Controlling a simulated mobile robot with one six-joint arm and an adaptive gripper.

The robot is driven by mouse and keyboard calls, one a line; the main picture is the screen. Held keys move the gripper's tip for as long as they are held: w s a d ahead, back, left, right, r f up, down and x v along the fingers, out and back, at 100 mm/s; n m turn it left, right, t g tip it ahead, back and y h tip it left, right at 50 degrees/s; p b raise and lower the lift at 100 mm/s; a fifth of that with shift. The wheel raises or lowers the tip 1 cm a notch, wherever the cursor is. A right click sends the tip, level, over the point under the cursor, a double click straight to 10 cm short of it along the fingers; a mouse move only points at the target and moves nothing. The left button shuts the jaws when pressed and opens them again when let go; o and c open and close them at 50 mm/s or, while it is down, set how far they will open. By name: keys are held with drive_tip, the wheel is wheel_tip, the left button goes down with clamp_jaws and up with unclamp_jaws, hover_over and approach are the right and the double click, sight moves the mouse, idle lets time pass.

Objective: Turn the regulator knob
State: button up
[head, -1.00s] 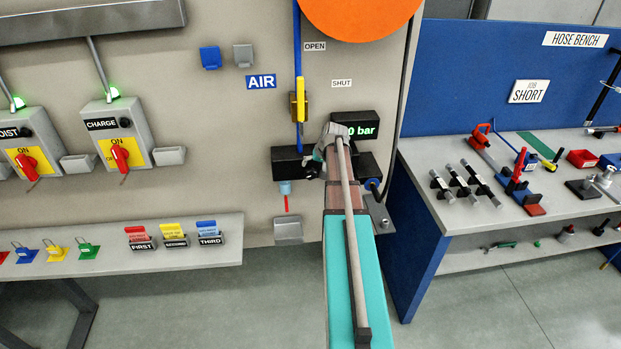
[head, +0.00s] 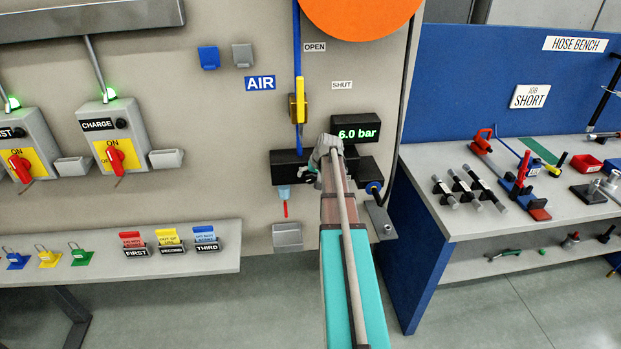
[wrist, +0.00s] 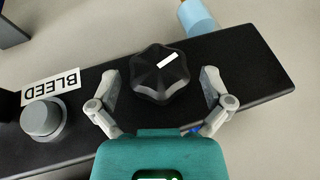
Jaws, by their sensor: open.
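The regulator knob (wrist: 160,73) is black and lobed with a white mark, seen in the wrist view on a black block (wrist: 240,70). The mark points toward the upper right. My gripper (wrist: 162,90) is open, with one finger on each side of the knob and visible gaps between. In the head view my arm and gripper (head: 322,160) are in front of the block (head: 287,165), and the knob is hidden there. The display (head: 357,134) above the block reads 6.0 bar in green.
A grey button (wrist: 42,118) beside a BLEED label sits on the block. A light blue bowl (head: 284,192) hangs below it. The yellow valve handle (head: 300,100) is upright on the blue pipe above. The hose bench (head: 470,225) stands to the right.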

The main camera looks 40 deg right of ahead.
drive_tip(key=c, duration=1.1)
drive_tip(key=shift+c, duration=0.2)
drive_tip(key=shift+y, duration=0.3)
drive_tip(key=shift+s+d+f+m+t+y+b, duration=0.1)
drive_tip(key=shift+f+m+t+y+b, duration=0.15)
drive_tip(key=shift+t+y+b, duration=0.65)
drive_tip(key=shift+r+y+b, duration=0.15)
drive_tip(key=shift+y+b, duration=0.15)
drive_tip(key=shift+b, duration=0.2)
drive_tip(key=o, duration=1.1)
drive_tip(key=shift+t, duration=0.3)
